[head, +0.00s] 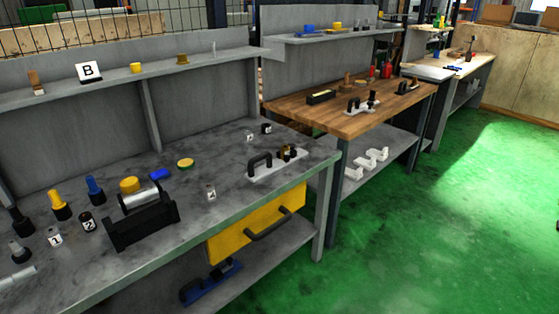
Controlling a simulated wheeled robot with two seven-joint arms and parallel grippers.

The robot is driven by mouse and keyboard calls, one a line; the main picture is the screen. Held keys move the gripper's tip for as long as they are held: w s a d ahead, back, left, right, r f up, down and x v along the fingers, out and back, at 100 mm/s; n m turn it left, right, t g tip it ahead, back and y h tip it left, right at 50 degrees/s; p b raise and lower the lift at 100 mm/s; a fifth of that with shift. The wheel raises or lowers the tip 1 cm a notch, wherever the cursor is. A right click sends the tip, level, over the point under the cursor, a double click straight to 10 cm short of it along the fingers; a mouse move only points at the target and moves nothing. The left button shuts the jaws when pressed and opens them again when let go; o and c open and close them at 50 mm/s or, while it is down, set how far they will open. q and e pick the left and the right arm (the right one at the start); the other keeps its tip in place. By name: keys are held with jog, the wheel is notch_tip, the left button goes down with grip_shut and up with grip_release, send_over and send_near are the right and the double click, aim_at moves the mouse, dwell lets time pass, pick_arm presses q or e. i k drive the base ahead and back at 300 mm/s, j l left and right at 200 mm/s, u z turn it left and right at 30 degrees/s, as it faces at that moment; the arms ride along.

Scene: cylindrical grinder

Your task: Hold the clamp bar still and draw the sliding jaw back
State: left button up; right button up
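A device with a pale flat base (278,171) lies near the right end of the grey metal bench. A black arched handle (259,162) stands on its left part, and a small brown and black part (289,153) sits on its right part. A similar device (362,102) with a black handle stands on the wooden bench behind. A blue bar-shaped device (211,281) with dark parts lies on the lower shelf. I cannot tell which of these has the clamp bar and sliding jaw; they are too small. Neither of my grippers is in view.
The grey bench (228,206) also carries a black cradle (142,225) with a metal cylinder, several dark, yellow and blue holders, and small labelled jars. A yellow drawer (258,222) hangs under its front edge.

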aim_at(293, 153)
jog(key=i+l+u, duration=0.15)
jog(key=u, duration=0.55)
jog(key=i+l+u, duration=0.15)
jog(key=l, duration=0.2)
jog(key=i+l+u, duration=0.15)
jog(key=l, duration=0.25)
jog(key=i+l+u, duration=0.15)
jog(key=l, duration=0.25)
jog(key=i+l+u, duration=0.15)
jog(key=l, duration=0.25)
jog(key=i+l+u, duration=0.15)
jog(key=l, duration=0.3)
jog(key=i+l, duration=0.1)
jog(key=l, duration=0.35)
jog(key=i+l, duration=0.1)
jog(key=l, duration=0.4)
jog(key=i+l, duration=0.1)
jog(key=l, duration=0.35)
